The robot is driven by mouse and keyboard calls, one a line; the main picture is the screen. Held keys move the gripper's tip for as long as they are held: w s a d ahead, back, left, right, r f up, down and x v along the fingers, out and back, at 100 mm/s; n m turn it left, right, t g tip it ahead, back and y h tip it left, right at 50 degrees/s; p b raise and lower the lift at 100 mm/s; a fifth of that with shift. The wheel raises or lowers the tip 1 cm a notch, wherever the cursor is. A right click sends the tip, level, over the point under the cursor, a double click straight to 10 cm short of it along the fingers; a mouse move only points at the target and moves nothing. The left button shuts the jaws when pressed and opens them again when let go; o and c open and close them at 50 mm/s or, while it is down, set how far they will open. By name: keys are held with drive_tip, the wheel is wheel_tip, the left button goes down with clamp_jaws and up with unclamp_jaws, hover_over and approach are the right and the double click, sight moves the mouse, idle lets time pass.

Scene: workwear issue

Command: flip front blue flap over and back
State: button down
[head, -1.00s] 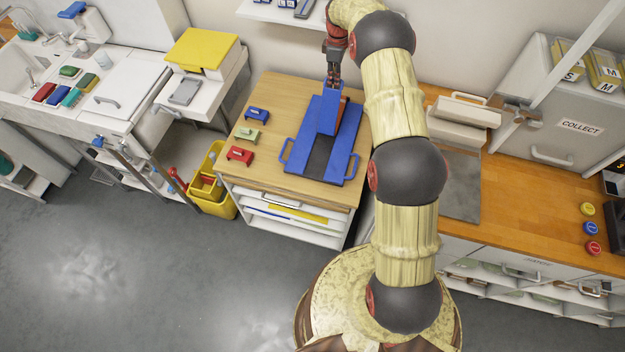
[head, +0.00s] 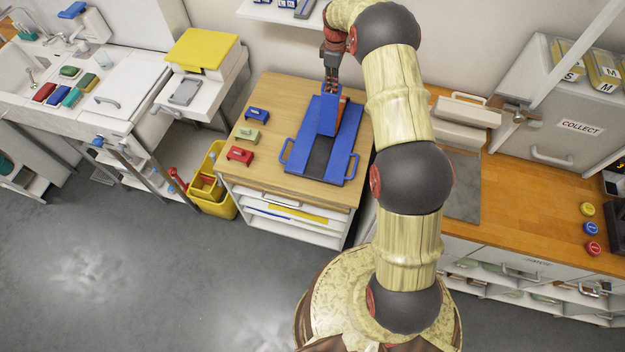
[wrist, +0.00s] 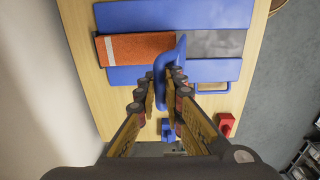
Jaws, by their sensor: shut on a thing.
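The blue folding board (head: 341,161) lies on the wooden table, with a dark grey middle strip (head: 319,157). It also shows in the wrist view (wrist: 190,14). Its blue flap (head: 328,117) stands raised off the board; in the wrist view the flap (wrist: 168,62) is seen nearly edge-on. My gripper (head: 330,88) is shut on the flap's upper edge; in the wrist view its fingers (wrist: 165,88) close on either side of it. An orange cloth with a pale stripe (wrist: 135,49) lies on the board beside the flap, mostly hidden in the head view.
Blue (head: 257,114), green (head: 247,135) and red (head: 240,155) small clamp-like pieces stand on the table (head: 270,180) left of the board. A wall shelf (head: 262,14) is behind my gripper. A yellow bin (head: 212,195) stands on the floor at left.

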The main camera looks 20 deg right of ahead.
drive_tip(key=shift+s+a+r, duration=0.3)
drive_tip(key=shift+s+a, duration=0.3)
drive_tip(key=shift+s, duration=0.15)
drive_tip(key=shift+s+a, duration=1.35)
drive_tip(key=shift+s, duration=0.45)
drive_tip(key=b, duration=1.1)
hover_over(311, 185)
drive_tip(key=shift+w+f, duration=0.1)
drive_tip(key=shift+f, duration=9.65)
drive_tip(key=shift+a+f+b, duration=0.1)
drive_tip(key=shift+f+b, duration=1.5)
drive_tip(key=shift+f, duration=0.9)
drive_tip(key=c, duration=2.1)
unclamp_jaws()
drive_tip(key=shift+s, duration=0.2)
